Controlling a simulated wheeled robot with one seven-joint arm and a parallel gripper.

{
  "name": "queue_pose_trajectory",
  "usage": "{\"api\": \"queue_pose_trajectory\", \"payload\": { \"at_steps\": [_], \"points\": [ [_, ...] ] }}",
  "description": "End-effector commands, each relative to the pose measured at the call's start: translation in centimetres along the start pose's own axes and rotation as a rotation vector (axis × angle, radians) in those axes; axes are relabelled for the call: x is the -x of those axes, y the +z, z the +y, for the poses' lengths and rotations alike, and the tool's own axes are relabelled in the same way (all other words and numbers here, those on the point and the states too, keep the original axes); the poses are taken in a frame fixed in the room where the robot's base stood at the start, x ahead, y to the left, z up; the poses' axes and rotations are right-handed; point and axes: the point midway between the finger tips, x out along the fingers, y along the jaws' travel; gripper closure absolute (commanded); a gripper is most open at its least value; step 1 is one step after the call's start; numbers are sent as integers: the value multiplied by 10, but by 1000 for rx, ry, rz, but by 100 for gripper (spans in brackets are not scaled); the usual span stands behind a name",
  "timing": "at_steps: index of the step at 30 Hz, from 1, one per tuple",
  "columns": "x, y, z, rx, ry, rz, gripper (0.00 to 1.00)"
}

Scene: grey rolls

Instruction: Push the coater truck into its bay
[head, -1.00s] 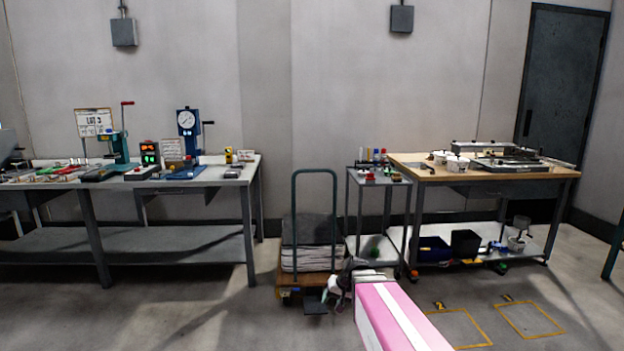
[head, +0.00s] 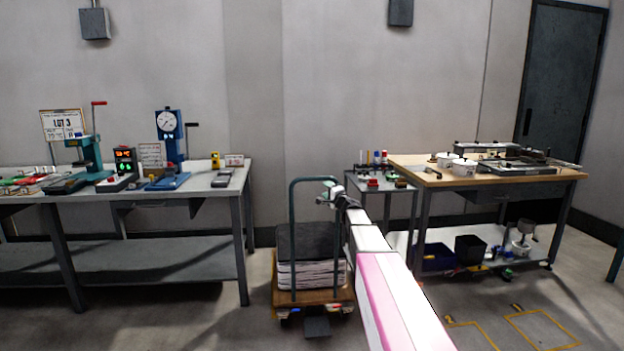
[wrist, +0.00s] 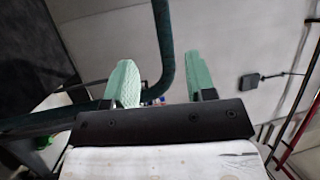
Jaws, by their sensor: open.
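The truck (head: 340,296) is a low wooden platform on casters with a tall dark green hoop handle (head: 292,240). It carries a dark-topped stack of grey sheets (head: 310,272). My gripper (head: 328,192) is at the upper right of the handle in the head view. In the wrist view my open gripper (wrist: 163,85) has two pale green fingers apart, with the bend of the handle (wrist: 164,50) showing between them; I cannot tell whether they touch it. Yellow outlined floor bays (head: 541,313) lie at the lower right, partly cut off or hidden by my arm.
A small cart (head: 384,190) with bottles stands right of the truck, close to a wood-topped bench (head: 450,182) with pots and a lower shelf. A grey workbench (head: 215,185) with presses stands left. Floor in front of the benches is open.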

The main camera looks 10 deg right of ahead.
Motion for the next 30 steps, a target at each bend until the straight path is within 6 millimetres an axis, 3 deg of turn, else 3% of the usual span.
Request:
{"api": "queue_pose_trajectory", "payload": {
  "at_steps": [8, 22, 30],
  "points": [
    [-16, -5, -2, -11, -9, 12, 49],
    [-93, -6, -3, -11, -9, 10, 49],
    [-110, -5, -3, -11, -8, 11, 49]
  ]
}}
